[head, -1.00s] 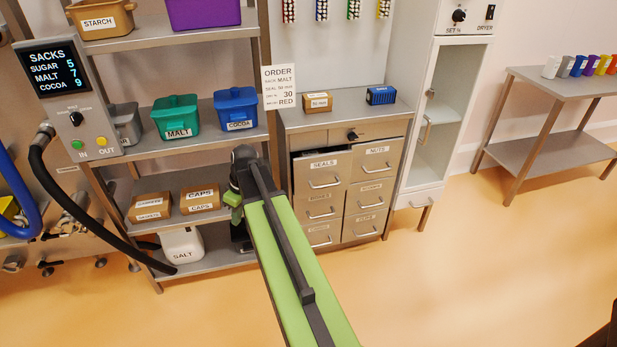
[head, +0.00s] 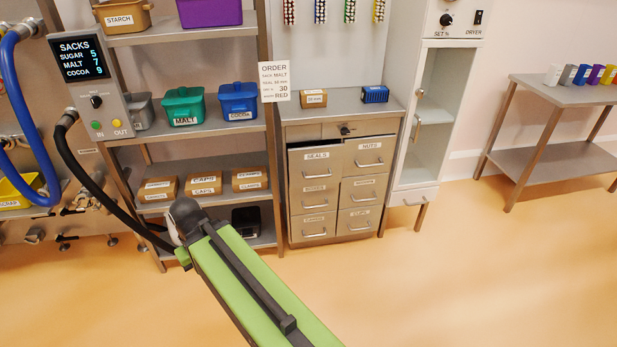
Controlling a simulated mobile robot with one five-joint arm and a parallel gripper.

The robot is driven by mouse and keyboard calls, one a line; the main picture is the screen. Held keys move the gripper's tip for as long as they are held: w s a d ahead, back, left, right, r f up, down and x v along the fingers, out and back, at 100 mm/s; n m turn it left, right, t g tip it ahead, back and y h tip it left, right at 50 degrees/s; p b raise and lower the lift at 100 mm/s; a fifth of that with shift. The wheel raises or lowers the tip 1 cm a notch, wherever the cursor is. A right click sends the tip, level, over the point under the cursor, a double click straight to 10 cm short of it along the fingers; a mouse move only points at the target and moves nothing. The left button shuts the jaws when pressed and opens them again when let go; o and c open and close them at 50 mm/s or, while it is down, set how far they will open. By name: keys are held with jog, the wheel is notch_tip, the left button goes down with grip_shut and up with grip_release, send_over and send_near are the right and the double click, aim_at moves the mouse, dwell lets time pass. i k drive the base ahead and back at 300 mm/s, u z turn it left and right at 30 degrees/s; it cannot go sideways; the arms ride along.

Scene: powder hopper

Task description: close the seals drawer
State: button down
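The seals drawer (head: 316,165) is the top left drawer of the grey cabinet (head: 334,131). It has a white SEALS label and a bar handle (head: 316,173). A dark gap shows along its top edge, so it seems to stand slightly open; how far is hard to tell. My arm reaches in from the bottom, and its far end is in front of the shelf rack, left of and lower than the drawer. My gripper's fingers are hidden beyond the arm's end, and nothing of mine touches the drawer.
The nuts drawer (head: 370,157) is beside it on the right, with more drawers below. A small box (head: 314,98) and a blue box (head: 375,94) stand on the cabinet top. The shelf rack (head: 200,132) is left, the dryer (head: 431,120) right. The floor in front is clear.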

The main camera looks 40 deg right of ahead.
aim_at(322, 164)
jog(key=k, duration=0.7)
jog(key=z, duration=0.3)
jog(key=i, duration=1.85)
jog(key=u, duration=0.5)
